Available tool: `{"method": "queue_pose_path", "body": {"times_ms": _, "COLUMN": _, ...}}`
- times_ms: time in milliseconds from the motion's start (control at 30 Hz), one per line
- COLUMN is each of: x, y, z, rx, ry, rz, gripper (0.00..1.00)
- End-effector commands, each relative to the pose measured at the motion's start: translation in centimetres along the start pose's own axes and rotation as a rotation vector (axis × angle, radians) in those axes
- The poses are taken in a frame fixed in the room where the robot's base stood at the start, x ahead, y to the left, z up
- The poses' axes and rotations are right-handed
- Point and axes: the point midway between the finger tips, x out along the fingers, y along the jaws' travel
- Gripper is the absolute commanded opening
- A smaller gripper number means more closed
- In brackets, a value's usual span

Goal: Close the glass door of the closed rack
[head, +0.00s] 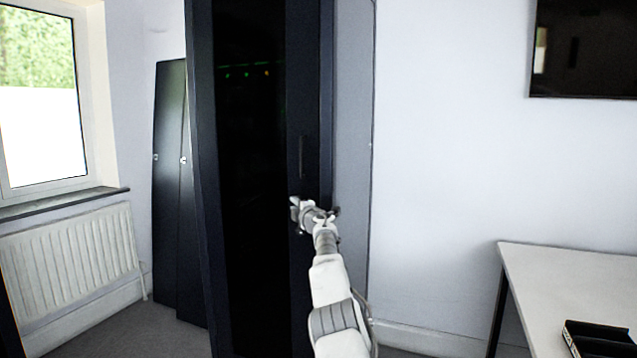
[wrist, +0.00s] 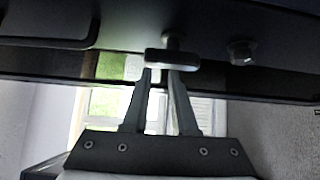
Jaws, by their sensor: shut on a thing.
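The tall black rack (head: 355,120) stands in the middle of the head view, with its grey side panel on the right. Its dark glass door (head: 250,150) faces me, with a few small green and orange lights showing in the glass. A slim upright handle (head: 302,157) is on the door's right frame. My gripper (head: 299,208) is at that frame, just below the slim handle. In the wrist view, my gripper (wrist: 160,78) is shut on a small dark door latch (wrist: 172,58) that sticks out from the door frame. I cannot tell how far the door stands from the rack.
Dark panels (head: 170,190) lean against the wall left of the rack. A radiator (head: 70,255) sits under the window (head: 42,100). A white table (head: 570,275) with a black device (head: 600,340) stands at the right. Wall space between the rack and table is clear.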

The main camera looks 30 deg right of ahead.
Motion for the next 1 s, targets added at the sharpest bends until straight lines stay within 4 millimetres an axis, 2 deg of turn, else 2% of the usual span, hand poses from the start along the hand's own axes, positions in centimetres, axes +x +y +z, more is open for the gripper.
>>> {"method": "queue_pose_path", "body": {"times_ms": 33, "x": -0.7, "y": 0.9, "z": 2.6, "rx": -0.001, "ry": -0.072, "rz": 0.009, "gripper": 0.00}}
{"method": "queue_pose_path", "body": {"times_ms": 233, "x": -1.4, "y": 6.9, "z": 0.0, "rx": -0.007, "ry": 0.000, "rz": 0.036, "gripper": 0.00}}
{"method": "queue_pose_path", "body": {"times_ms": 267, "x": -1.9, "y": 6.5, "z": 0.8, "rx": -0.008, "ry": -0.006, "rz": 0.034, "gripper": 0.00}}
{"method": "queue_pose_path", "body": {"times_ms": 367, "x": -3.0, "y": 7.2, "z": 1.8, "rx": -0.007, "ry": -0.004, "rz": 0.034, "gripper": 0.00}}
{"method": "queue_pose_path", "body": {"times_ms": 700, "x": -7.5, "y": 11.1, "z": 5.9, "rx": -0.006, "ry": 0.005, "rz": 0.030, "gripper": 0.00}}
{"method": "queue_pose_path", "body": {"times_ms": 1000, "x": -9.4, "y": 12.4, "z": 7.6, "rx": -0.005, "ry": 0.009, "rz": 0.029, "gripper": 0.00}}
